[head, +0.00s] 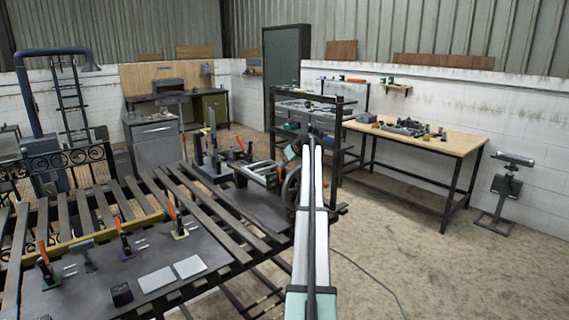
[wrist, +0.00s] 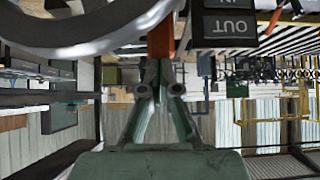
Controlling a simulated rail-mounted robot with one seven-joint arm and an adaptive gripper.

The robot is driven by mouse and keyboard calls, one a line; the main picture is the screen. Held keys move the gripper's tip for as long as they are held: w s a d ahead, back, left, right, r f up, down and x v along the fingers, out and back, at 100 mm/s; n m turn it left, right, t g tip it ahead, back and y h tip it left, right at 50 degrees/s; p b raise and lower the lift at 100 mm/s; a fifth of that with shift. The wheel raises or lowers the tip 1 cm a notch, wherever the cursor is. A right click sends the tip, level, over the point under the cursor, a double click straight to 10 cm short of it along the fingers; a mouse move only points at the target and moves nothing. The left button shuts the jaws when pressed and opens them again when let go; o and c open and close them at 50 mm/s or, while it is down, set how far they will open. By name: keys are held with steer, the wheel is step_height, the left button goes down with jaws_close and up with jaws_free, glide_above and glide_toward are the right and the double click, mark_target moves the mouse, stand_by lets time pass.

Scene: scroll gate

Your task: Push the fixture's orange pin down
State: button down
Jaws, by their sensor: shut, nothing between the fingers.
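In the wrist view, which is upside down, my gripper (wrist: 159,68) is shut and empty. An upright orange piece (wrist: 161,38), likely the fixture's pin, shows just beyond the fingertips. I cannot tell whether the tips touch it. A dark block marked OUT (wrist: 229,22) is right beside it, and the pale rim of a handwheel (wrist: 95,32) is to its left. In the head view the fixture (head: 255,172) stands on the slatted table behind my arm, with its handwheel (head: 290,190) partly covered. The pin and my fingertips are hidden there.
Several orange-handled toggle clamps stand on the table, one at the front left (head: 45,265). Two pale plates (head: 157,279) and a dark block (head: 121,294) lie near the front. A wooden-topped workbench (head: 440,138) stands at the right. Open floor lies between.

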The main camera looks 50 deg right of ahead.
steer(key=shift+s+a+f, duration=0.1)
steer(key=shift+a+f, duration=0.05)
steer(key=shift+f, duration=0.2)
